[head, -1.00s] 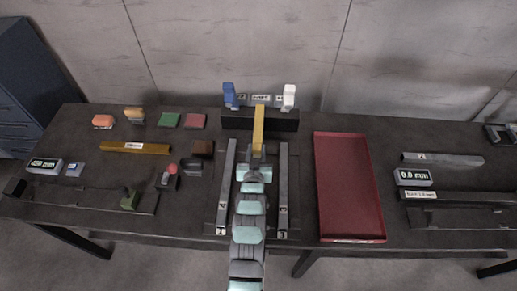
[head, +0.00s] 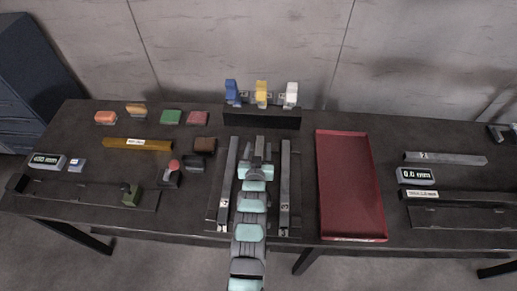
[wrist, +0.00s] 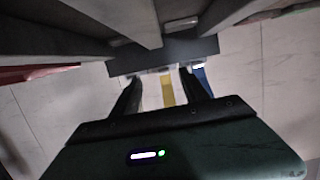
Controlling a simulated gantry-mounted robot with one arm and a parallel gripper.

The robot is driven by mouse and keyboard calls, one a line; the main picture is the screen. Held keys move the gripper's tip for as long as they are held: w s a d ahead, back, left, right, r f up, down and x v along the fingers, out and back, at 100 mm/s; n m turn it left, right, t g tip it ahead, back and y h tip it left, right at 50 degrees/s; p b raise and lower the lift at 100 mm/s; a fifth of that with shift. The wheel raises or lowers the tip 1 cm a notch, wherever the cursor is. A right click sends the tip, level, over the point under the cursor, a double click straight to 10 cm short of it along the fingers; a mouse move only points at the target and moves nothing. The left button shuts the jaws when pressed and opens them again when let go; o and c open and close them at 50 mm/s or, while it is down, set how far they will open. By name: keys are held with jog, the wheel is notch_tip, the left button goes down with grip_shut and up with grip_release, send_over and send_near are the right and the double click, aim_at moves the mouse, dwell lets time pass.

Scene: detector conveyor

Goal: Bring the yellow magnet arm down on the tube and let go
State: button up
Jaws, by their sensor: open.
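The yellow magnet arm (head: 261,92) stands raised between a blue arm (head: 232,92) and a white arm (head: 291,94) on a dark block (head: 262,118) at the back of the table. My gripper (head: 257,166) is in front of the block, apart from the yellow arm. In the wrist view my gripper (wrist: 161,88) is open and empty, with the yellow arm (wrist: 167,90) beyond, between the fingers. A middle grey tube (wrist: 137,18) runs to the block; in the head view my arm mostly hides it. Grey tubes lie left (head: 228,185) and right (head: 285,185).
A red tray (head: 350,185) lies to the right. A brass bar (head: 137,144), several coloured blocks and a gauge (head: 47,161) are at the left. Another gauge (head: 416,176) and a grey bar (head: 445,158) are at the right. Blue (wrist: 200,75) is close to one finger.

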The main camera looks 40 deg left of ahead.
jog(key=v, duration=1)
jog(key=shift+f, duration=0.1)
jog(key=shift+s+d+r, duration=0.25)
jog(key=shift+s, duration=0.1)
